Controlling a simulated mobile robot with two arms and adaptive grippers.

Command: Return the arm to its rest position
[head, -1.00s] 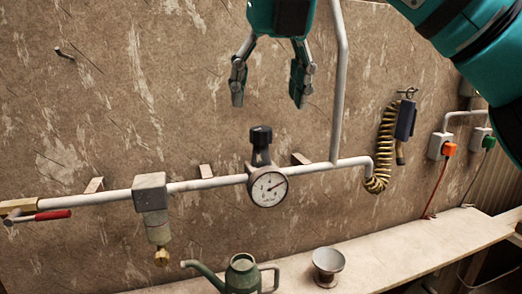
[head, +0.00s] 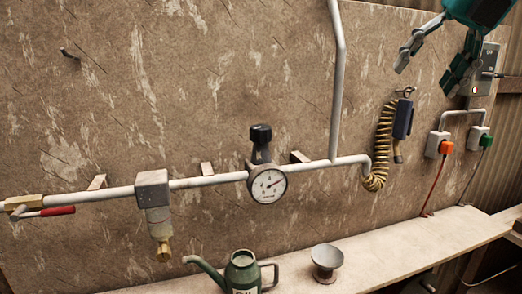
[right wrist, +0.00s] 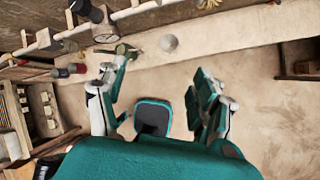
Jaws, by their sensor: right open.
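My right gripper (head: 426,76) hangs in the top right corner of the head view, in front of the wall board. Its two teal and grey fingers are spread apart with nothing between them. It is apart from the pipe, the hose and the switch box. In the right wrist view the same open gripper (right wrist: 160,76) shows its fingers left and right, with empty space between them. My left gripper is in neither view.
A grey pipe with a pressure gauge (head: 268,186) and a red-handled valve (head: 57,211) runs along the wall. A green oil can (head: 242,273) and metal funnel (head: 326,262) stand on the bench (head: 420,245).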

